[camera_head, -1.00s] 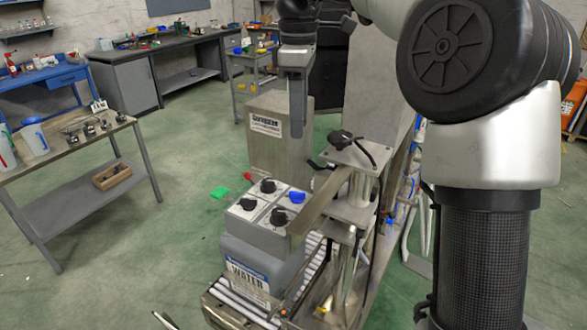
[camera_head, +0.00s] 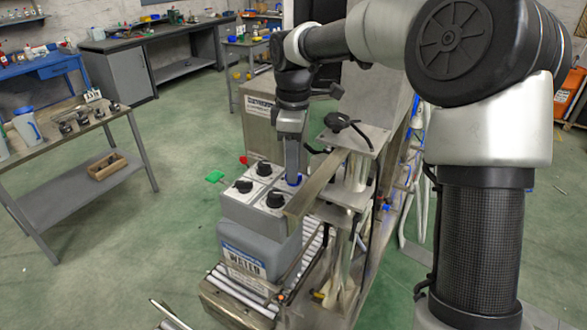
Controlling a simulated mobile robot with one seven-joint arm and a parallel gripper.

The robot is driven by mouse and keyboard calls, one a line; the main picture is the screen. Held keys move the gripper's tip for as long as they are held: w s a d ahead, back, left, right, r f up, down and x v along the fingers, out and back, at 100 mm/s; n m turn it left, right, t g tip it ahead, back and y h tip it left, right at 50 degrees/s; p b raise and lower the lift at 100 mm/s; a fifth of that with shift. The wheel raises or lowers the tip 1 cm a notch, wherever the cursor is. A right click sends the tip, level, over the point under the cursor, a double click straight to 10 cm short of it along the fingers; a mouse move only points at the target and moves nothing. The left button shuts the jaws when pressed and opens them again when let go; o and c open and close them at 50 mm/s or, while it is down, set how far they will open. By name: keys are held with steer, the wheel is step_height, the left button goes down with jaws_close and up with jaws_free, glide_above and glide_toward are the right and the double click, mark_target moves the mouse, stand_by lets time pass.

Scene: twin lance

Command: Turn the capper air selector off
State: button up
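I cannot tell for sure which part is the capper air selector. A black knob (camera_head: 336,121) with a cable sits on the top plate of the capping machine's metal post (camera_head: 355,140).
A roller conveyor (camera_head: 240,295) runs under the containers. A slanted metal bar (camera_head: 318,185) lies close to the right of my gripper. A grey cabinet (camera_head: 257,122) stands behind. A workbench (camera_head: 60,145) is at left. Green floor (camera_head: 180,230) between is clear.

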steer(key=shift+f, duration=0.5)
jaws_close()
steer(key=shift+m, duration=0.4)
steer(key=m+p, duration=0.1)
steer(key=m, duration=0.4)
steer(key=shift+r+m+p, duration=0.1)
steer(key=shift+m+p, duration=0.2)
steer(key=m, duration=0.5)
steer(key=shift+p, duration=0.35)
steer(key=shift+m, duration=0.4)
